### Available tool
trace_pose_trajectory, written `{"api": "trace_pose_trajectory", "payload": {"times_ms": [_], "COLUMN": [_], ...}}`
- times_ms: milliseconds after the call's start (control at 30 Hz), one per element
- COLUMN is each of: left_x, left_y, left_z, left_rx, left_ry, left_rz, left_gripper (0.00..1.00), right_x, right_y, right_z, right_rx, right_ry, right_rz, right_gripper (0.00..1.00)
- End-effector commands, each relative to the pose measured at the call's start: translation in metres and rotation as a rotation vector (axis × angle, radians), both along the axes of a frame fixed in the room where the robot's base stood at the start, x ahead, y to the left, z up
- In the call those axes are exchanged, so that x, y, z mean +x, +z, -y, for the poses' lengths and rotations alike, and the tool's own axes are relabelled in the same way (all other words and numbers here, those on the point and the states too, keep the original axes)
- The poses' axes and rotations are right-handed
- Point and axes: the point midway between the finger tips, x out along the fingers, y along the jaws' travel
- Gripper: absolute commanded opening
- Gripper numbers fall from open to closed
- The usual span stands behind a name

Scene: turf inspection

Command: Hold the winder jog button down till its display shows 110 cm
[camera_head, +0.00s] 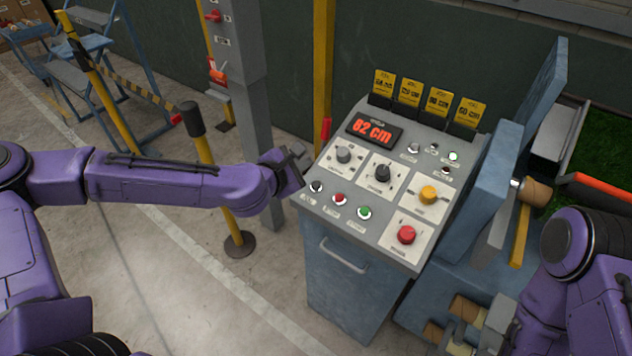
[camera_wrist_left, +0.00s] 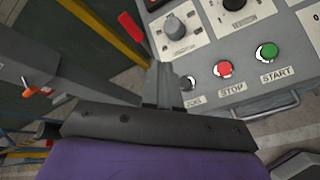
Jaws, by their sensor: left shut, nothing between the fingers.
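The dark jog button (camera_head: 316,187) with a pale ring is at the panel's left, beside the red STOP and green START buttons. In the left wrist view the jog button (camera_wrist_left: 187,83) is partly hidden by my fingers, and its label is partly covered. My left gripper (camera_head: 301,160) is shut and empty at the panel's left edge, close to this button. I cannot tell whether it touches. My right gripper (camera_head: 492,332) is low at the right, its fingers unclear.
The panel also carries grey, black and yellow knobs, a red button (camera_head: 406,235) and several yellow tags (camera_head: 411,93) along its back. A grey post (camera_head: 240,80) and yellow poles stand left of the console. Blue machine plates (camera_head: 490,190) rise at its right.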

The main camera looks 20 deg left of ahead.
Motion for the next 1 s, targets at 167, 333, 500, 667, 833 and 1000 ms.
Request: {"api": "trace_pose_trajectory", "payload": {"times_ms": [167,333,500,667,833,1000], "left_x": [0.0,0.004,0.012,0.02,0.026,0.028], "left_y": [-0.003,-0.021,-0.047,-0.068,-0.082,-0.085], "left_z": [0.0,0.002,0.005,0.008,0.01,0.011], "left_rx": [0.002,0.002,0.003,0.003,0.003,0.002], "left_ry": [-0.001,-0.001,0.0,-0.002,-0.002,-0.002], "left_rz": [-0.001,-0.002,-0.003,-0.003,-0.001,-0.002], "left_gripper": [0.0,0.0,0.0,0.0,0.0,0.0], "right_x": [0.0,0.0,0.0,0.0,0.0,0.0], "right_y": [-0.002,-0.018,-0.041,-0.06,-0.074,-0.077], "right_z": [0.0,0.0,0.0,0.0,0.0,0.0], "right_rx": [0.0,0.0,0.0,0.0,0.0,0.0], "right_ry": [0.0,0.0,0.0,0.0,0.0,0.0], "right_rz": [0.0,0.0,0.0,0.0,0.0,0.0], "right_gripper": [0.0,0.0,0.0,0.0,0.0,0.0]}}
